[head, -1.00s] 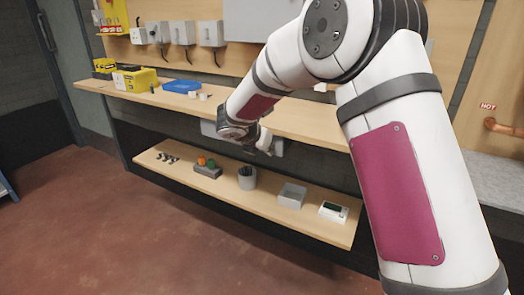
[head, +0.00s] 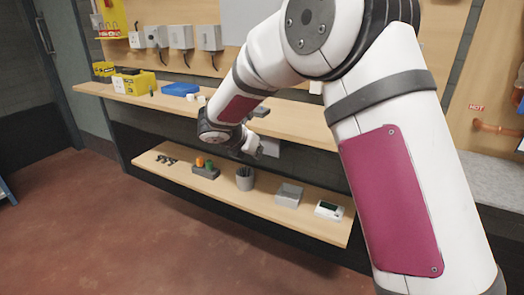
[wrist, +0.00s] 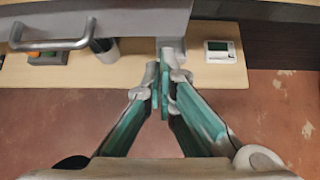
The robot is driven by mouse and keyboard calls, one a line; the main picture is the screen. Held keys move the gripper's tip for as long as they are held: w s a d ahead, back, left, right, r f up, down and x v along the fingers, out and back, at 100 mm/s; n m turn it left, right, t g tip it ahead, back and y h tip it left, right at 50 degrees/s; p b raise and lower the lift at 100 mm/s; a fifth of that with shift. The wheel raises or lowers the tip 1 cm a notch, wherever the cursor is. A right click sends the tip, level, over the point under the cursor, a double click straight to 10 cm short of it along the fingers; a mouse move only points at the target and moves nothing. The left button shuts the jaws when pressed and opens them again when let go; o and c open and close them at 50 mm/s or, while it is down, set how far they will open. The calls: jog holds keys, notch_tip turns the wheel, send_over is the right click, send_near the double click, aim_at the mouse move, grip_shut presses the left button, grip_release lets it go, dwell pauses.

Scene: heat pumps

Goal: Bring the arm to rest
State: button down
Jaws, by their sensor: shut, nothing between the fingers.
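My gripper (wrist: 165,90) is shut and empty in the wrist view, its two fingers meeting over the lower shelf's front edge and the floor. In the head view my arm is bent, with the wrist hanging just in front of the upper shelf, and my gripper (head: 262,150) lies to the right of the wrist, above the lower shelf. It is small there, and its fingertips are hard to make out.
The upper shelf (head: 290,127) carries a blue box (head: 180,89) and yellow cases (head: 134,83). The lower shelf (head: 262,202) holds a dark cup (head: 245,179), a grey box (head: 289,194) and a white thermostat (head: 329,210). The red floor (head: 130,230) in front is clear.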

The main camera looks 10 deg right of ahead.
jog(key=p+v, duration=0.1)
jog(key=v, duration=0.6)
jog(key=s+d+r+m+g, duration=0.1)
jog(key=s+d+r+m, duration=0.2)
jog(key=s+d+m, duration=0.3)
jog(key=s+d+r+m+g, duration=0.2)
jog(key=s+d+r+m, duration=0.1)
jog(key=s, duration=0.5)
jog(key=s+d+r+m+g, duration=0.1)
jog(key=s+d+r+m, duration=0.35)
jog(key=s, duration=0.35)
jog(key=s+a+f+m+g+y, duration=0.1)
jog(key=s+f+m+y, duration=0.15)
jog(key=s+m, duration=0.8)
jog(key=s+a+f+m+g+y, duration=0.15)
jog(key=s+m+y, duration=0.3)
jog(key=s, duration=1.05)
notch_tip(320, 180, up, 18)
jog(key=t+h+p, duration=0.1)
jog(key=t+p, duration=0.2)
jog(key=p, duration=1.4)
jog(key=shift+d+f, duration=0.15)
jog(key=shift+d, duration=0.1)
